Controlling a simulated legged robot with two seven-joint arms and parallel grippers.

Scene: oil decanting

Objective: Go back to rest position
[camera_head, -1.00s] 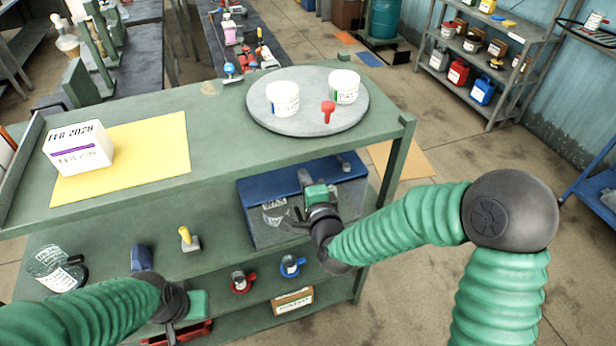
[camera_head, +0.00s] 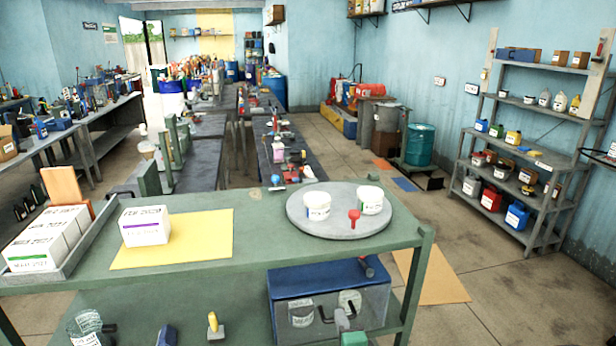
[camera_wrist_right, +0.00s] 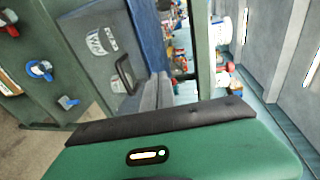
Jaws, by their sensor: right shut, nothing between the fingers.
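My right gripper (camera_head: 342,319) shows at the bottom of the head view, in front of the grey box with a blue lid (camera_head: 318,278) on the shelf below the bench top. Its grey fingers also show in the right wrist view (camera_wrist_right: 159,88), closed together with nothing between them. The box's front and its dark handle (camera_wrist_right: 125,75) stand to the left of the fingers in that view. Whether the fingertips touch anything is unclear. My left gripper is out of view.
The green bench top (camera_head: 262,222) holds a round grey turntable (camera_head: 335,228) with two white tubs and a red item, a yellow sheet (camera_head: 205,240), a white carton (camera_head: 145,226) and a tray of cartons at left. Open floor lies to the right.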

